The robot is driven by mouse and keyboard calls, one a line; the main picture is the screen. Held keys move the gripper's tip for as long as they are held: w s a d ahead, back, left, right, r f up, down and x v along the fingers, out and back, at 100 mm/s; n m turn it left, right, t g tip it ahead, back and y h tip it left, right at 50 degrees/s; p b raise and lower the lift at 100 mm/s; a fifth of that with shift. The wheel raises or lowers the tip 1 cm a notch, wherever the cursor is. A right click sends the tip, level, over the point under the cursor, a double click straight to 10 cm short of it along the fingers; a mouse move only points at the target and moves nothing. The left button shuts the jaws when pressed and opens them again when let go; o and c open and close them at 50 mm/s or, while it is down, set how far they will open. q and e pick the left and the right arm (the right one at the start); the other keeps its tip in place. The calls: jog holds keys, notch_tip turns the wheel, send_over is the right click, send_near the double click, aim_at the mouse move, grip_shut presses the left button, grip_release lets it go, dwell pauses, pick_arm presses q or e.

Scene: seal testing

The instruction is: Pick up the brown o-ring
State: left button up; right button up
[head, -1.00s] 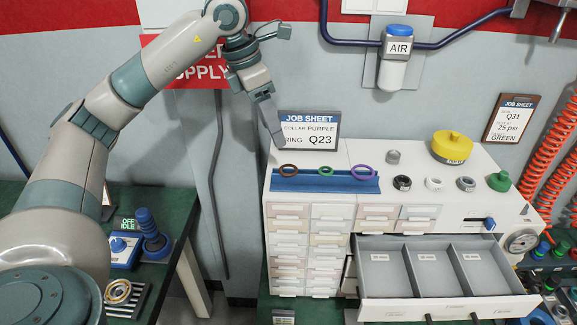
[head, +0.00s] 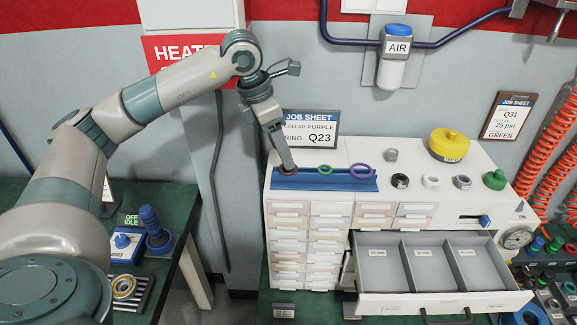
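The brown o-ring (head: 287,170) stands at the left end of the blue rack (head: 335,184) on top of the white cabinet. My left gripper (head: 288,166) reaches down from above, and its fingertips are at the brown o-ring and cover part of it. The fingers overlap in this view, so I cannot tell whether they are open or closed on the ring. A green o-ring (head: 325,170) and a purple o-ring (head: 360,170) stand further right in the same rack. My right gripper is not in view.
Several collars and a yellow-topped container (head: 449,145) stand on the cabinet top to the right. An open grey drawer (head: 432,276) juts out below. A job sheet sign (head: 310,130) stands right behind the rack, close to my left gripper.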

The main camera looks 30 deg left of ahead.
pick_arm(q)
jog(key=shift+w+f+p, duration=0.1)
jog(key=shift+f+p, duration=0.25)
jog(key=shift+p+x, duration=0.5)
jog(key=shift+x, duration=0.55)
jog(key=shift+w+f, duration=0.15)
jog(key=shift+f, duration=0.45)
jog(key=shift+d, duration=0.1)
jog(key=c, duration=1.1)
